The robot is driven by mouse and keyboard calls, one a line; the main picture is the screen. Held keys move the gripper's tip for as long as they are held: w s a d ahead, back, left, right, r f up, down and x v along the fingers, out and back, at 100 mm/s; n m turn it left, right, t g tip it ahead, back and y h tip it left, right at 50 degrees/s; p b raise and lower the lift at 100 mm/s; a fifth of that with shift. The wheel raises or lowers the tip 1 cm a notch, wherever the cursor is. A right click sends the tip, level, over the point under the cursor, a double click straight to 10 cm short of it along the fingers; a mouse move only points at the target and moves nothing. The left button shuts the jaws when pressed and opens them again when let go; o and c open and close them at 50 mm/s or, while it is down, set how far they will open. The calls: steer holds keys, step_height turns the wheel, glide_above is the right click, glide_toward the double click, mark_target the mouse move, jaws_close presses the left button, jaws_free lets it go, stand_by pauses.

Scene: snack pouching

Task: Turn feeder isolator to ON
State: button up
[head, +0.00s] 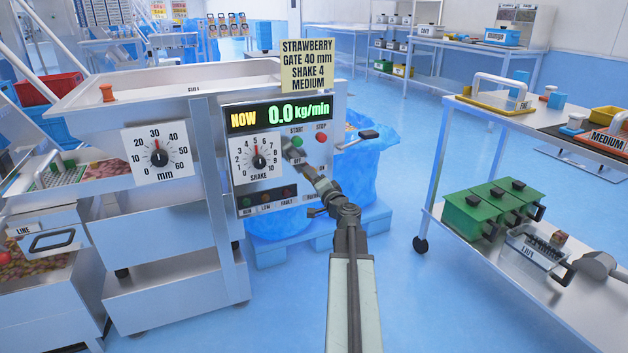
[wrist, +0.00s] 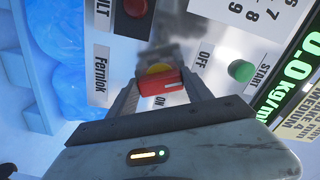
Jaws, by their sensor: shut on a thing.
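My gripper (wrist: 161,88) is shut on the red handle, one finger at each end. A white mark shows near the handle's right end; I cannot tell which label it points at. In the head view, my gripper (head: 291,151) is at the panel's right part and hides the isolator.
The green START button (head: 297,142) and red STOP button (head: 321,137) are close by. The display (head: 280,114) reads 0.0 kg/min. The SHAKE dial (head: 260,160) is to the left. A blue-lined bin (head: 365,175) stands behind; a cart (head: 455,241) stands right, with clear floor between.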

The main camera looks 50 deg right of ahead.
steer(key=shift+r+m, duration=0.15)
steer(key=shift+m, duration=3.9)
steer(key=shift+r+m, duration=0.1)
steer(key=shift+m, duration=3.95)
steer(key=o, duration=1.4)
steer(key=shift+p, duration=0.3)
steer(key=shift+c, duration=0.2)
steer(key=shift+s, duration=0.1)
steer(key=v, duration=0.7)
steer(key=shift+s, duration=0.35)
